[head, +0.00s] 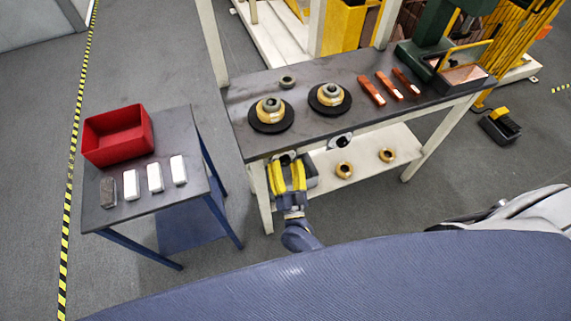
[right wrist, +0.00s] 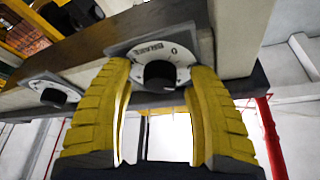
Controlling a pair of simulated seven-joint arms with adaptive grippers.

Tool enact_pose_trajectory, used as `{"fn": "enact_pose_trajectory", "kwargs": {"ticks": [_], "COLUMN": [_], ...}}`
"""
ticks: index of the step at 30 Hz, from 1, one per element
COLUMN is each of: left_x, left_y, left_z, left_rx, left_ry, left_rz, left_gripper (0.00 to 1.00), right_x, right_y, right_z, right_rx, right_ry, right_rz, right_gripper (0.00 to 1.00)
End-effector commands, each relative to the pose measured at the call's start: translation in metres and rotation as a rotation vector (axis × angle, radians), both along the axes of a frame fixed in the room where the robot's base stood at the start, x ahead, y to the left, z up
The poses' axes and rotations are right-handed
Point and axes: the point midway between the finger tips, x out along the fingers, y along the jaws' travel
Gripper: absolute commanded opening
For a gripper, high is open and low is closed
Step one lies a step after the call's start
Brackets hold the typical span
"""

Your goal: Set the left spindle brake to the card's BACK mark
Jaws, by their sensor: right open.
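The left spindle brake (head: 285,157) is a round white dial with a dark knob on the bench's front edge, below the left spindle (head: 270,112). In the right wrist view the dial (right wrist: 180,52) reads BRAKE upside down, with a 0, and its black knob (right wrist: 159,74) lies between my yellow fingers. My right gripper (head: 287,166) is open around or just short of the knob; contact is unclear. It also shows in the right wrist view (right wrist: 160,80). The BACK mark and card cannot be made out. My left gripper is out of view.
The right spindle's brake dial (head: 340,140) sits close by on the same edge, also in the wrist view (right wrist: 50,92). Brass rings (head: 344,170) lie on the lower shelf. A side table with a red bin (head: 117,134) stands left.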

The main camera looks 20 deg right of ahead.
Motion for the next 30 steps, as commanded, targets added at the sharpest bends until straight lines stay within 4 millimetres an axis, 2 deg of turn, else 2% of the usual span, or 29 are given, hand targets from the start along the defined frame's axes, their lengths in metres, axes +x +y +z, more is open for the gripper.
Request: {"fn": "enact_pose_trajectory", "kwargs": {"ticks": [5,8,21,30], "left_x": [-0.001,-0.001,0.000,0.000], "left_y": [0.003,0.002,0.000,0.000], "left_z": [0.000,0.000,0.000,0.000], "left_rx": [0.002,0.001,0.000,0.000], "left_ry": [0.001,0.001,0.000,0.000], "left_rz": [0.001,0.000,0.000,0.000], "left_gripper": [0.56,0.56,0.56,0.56], "right_x": [-0.005,-0.015,-0.083,-0.109], "right_y": [0.000,0.002,0.009,0.012], "right_z": [-0.002,-0.006,-0.031,-0.040], "right_rx": [0.000,0.000,0.000,0.000], "right_ry": [0.001,0.003,0.002,0.001], "right_rz": [0.000,0.001,0.001,0.000], "right_gripper": [0.56,0.56,0.56,0.56]}}
